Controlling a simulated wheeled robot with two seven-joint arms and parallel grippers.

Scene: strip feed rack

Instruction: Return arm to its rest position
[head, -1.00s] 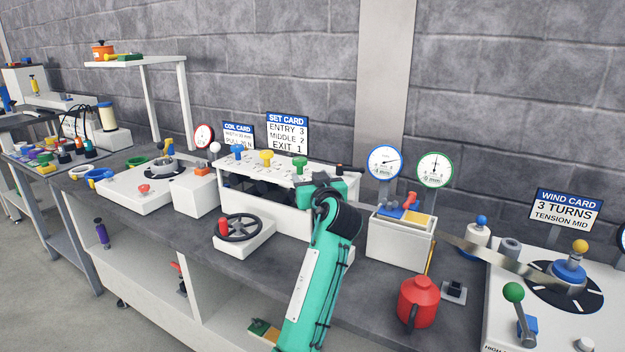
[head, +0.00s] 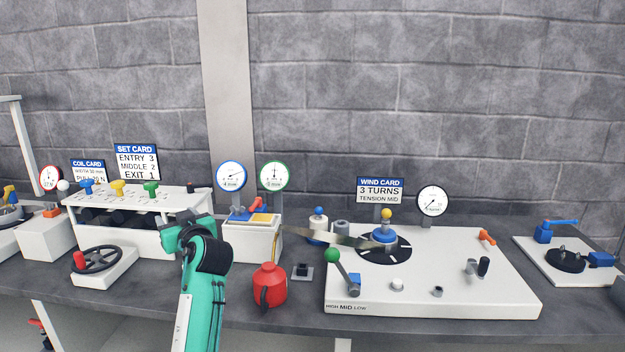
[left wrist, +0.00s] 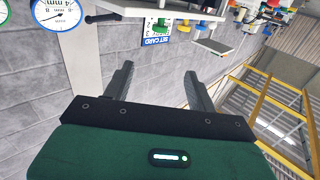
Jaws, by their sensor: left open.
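My left arm is green and comes up from the bottom in the head view. Its gripper (head: 186,228) is in front of the right part of the white roller box (head: 135,238) and hides some of it. In the left wrist view the two dark fingers (left wrist: 156,88) stand wide apart with nothing between them. That view looks past the fingers at the grey wall, the SET CARD sign (left wrist: 157,38) and a blue-rimmed dial (left wrist: 58,14). My right gripper does not show in either view.
A red can (head: 269,287) stands on the bench right of my left arm. A handwheel (head: 97,260) stands left of it. A metal strip runs from the small white box (head: 250,243) to the winding unit (head: 440,295). A blue-handled device (head: 565,262) is at far right.

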